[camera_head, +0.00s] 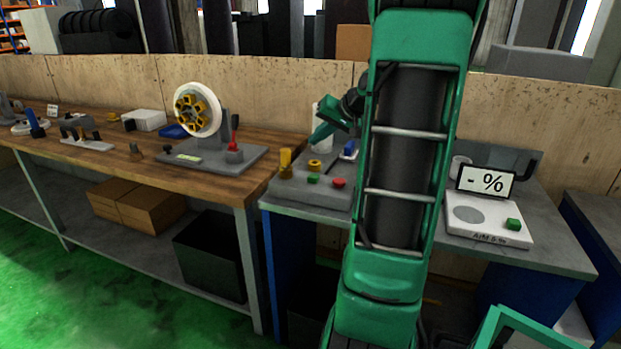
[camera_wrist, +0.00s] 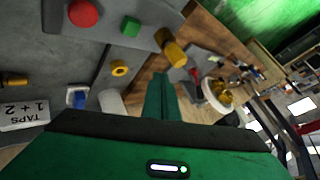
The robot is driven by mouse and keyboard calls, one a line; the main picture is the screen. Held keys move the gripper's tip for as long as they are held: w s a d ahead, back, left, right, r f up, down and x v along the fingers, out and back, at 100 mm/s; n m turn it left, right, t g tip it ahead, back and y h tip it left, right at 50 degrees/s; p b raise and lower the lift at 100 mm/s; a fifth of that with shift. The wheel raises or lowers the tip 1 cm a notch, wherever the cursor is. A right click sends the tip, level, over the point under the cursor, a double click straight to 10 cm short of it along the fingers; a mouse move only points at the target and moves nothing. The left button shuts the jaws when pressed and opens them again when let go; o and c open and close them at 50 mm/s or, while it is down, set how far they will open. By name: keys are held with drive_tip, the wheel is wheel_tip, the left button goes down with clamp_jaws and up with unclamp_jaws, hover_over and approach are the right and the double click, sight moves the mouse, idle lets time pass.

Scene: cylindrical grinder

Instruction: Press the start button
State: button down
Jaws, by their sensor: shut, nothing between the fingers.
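A green button (camera_head: 313,179) sits on the front of a grey machine base (camera_head: 310,195), with a red button (camera_head: 339,183) to its right. In the wrist view the green button (camera_wrist: 131,27) and the red button (camera_wrist: 83,13) are near the top. No label shows on either. My gripper (camera_head: 318,137) is shut and empty, above and behind the buttons, touching neither. Its green fingers (camera_wrist: 160,80) point up the wrist view, towards a yellow cylinder (camera_wrist: 172,48) right of the green button.
A yellow ring (camera_head: 314,164) and a white cylinder (camera_head: 323,112) stand behind the buttons. A white device (camera_head: 490,218) with another green button (camera_head: 513,224) and a "- %" display (camera_head: 486,181) is at right. A wooden bench (camera_head: 130,160) with a wheel fixture (camera_head: 197,110) is at left.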

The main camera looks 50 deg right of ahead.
sight(316, 177)
drive_tip(key=shift+f, duration=0.1)
drive_tip(key=shift+f, duration=4.3)
drive_tip(key=shift+s+f, duration=0.1)
drive_tip(key=shift+f, duration=0.3)
drive_tip(key=shift+f, duration=0.55)
drive_tip(key=shift+r, duration=1)
drive_tip(key=shift+r, duration=0.1)
